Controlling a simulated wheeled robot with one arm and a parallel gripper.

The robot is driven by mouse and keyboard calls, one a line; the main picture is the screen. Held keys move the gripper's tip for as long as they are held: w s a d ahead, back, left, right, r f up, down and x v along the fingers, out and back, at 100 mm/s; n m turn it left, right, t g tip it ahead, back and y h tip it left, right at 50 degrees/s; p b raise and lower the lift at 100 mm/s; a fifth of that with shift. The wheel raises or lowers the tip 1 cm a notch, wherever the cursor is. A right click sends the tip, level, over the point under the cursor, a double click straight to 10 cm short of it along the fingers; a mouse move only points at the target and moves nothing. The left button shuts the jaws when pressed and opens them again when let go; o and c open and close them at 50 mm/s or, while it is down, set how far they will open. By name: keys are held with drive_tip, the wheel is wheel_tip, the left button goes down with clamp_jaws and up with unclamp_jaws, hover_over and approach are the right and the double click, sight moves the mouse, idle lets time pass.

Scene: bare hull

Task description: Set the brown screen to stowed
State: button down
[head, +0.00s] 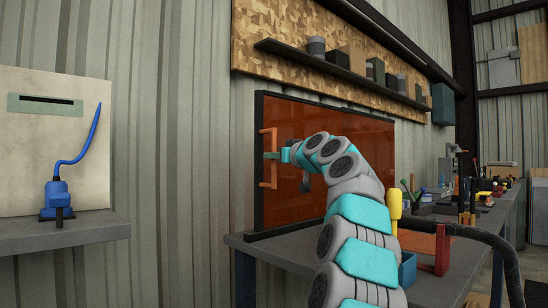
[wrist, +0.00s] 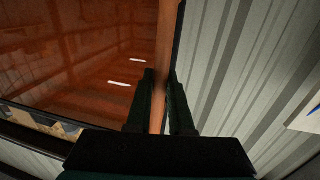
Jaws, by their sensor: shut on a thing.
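The brown screen (head: 345,114) is a see-through orange-brown panel in a black frame, upright on the workbench against the ribbed wall. It also fills the left of the wrist view (wrist: 75,55). An upright orange handle (head: 268,178) stands at its left edge. My gripper (head: 272,155) reaches to this handle from the right. In the wrist view my gripper's dark fingers (wrist: 161,90) are shut on the handle (wrist: 166,45), one finger on each side. My arm hides part of the screen's lower right.
A shelf with several cans and boxes (head: 357,60) hangs above the screen. The workbench (head: 285,250) runs right, with a yellow-handled tool (head: 395,208), a red stand (head: 442,250) and clutter. At left, a blue device (head: 58,195) stands on a grey ledge (head: 70,234).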

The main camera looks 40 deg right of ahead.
drive_tip(key=shift+d, duration=0.1)
drive_tip(key=d, duration=0.1)
drive_tip(key=d+p, duration=0.1)
drive_tip(key=d, duration=0.1)
drive_tip(key=d+p, duration=0.1)
drive_tip(key=shift+w+d, duration=0.15)
drive_tip(key=shift+w, duration=0.1)
drive_tip(key=c, duration=0.8)
unclamp_jaws()
drive_tip(key=shift+s, duration=0.1)
drive_tip(key=s+b, duration=0.2)
drive_tip(key=s, duration=0.5)
drive_tip(key=shift+s+a+b, duration=0.3)
drive_tip(key=shift+a+b, duration=0.05)
drive_tip(key=shift+a, duration=0.05)
